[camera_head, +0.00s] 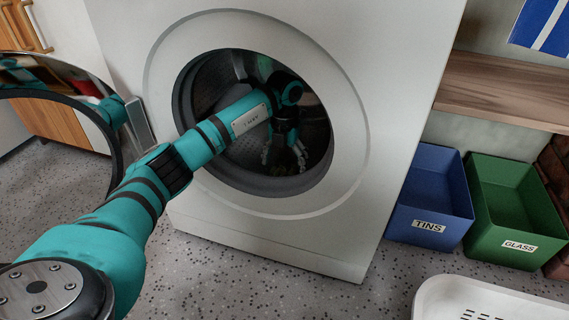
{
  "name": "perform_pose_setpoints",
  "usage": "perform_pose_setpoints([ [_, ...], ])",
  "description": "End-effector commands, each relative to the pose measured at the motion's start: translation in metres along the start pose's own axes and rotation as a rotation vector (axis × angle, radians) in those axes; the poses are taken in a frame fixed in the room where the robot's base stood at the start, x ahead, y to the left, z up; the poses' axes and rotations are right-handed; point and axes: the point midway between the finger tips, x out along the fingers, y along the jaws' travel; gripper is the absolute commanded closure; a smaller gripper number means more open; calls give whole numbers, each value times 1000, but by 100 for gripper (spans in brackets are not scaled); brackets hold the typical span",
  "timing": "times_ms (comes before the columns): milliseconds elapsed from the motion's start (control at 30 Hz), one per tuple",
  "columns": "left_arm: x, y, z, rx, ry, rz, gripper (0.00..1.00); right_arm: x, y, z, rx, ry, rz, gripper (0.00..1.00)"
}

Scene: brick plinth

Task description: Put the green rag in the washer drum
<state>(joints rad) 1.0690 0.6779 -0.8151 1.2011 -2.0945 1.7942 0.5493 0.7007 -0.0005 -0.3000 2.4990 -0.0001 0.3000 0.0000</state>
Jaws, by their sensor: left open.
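The white washer (390,60) stands in the middle with its round door (110,150) swung open to the left. My left arm reaches through the opening into the dark drum (235,150). My left gripper (284,158) is inside the drum, pointing down, with its fingers apart near the lower right of the drum. A small, dull green-yellow patch shows at the drum bottom by the fingertips. It is too dark and small to tell if it is the green rag. No rag is clearly visible elsewhere. My right gripper is out of view.
A blue TINS bin (430,190) and a green GLASS bin (515,205) stand right of the washer, under a wooden shelf (500,90). A white slotted tray or basket (480,295) is at the lower right.

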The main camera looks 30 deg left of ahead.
Motion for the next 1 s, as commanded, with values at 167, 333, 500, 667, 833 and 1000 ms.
perform_pose_setpoints([
  [167, -26, 0, 0, 1, -2, 0, 13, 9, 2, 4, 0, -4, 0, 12],
  [333, -58, 0, 0, 0, -3, 0, 13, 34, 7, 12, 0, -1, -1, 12],
  [500, -80, 0, 0, 0, 0, 1, 13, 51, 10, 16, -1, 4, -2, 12],
  [667, -84, 0, 0, 0, 1, 0, 13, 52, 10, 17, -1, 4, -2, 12],
  [833, -83, 0, 0, 0, 0, 0, 13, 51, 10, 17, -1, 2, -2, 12],
  [1000, -83, 0, 0, 0, 0, 0, 13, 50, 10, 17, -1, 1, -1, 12],
])
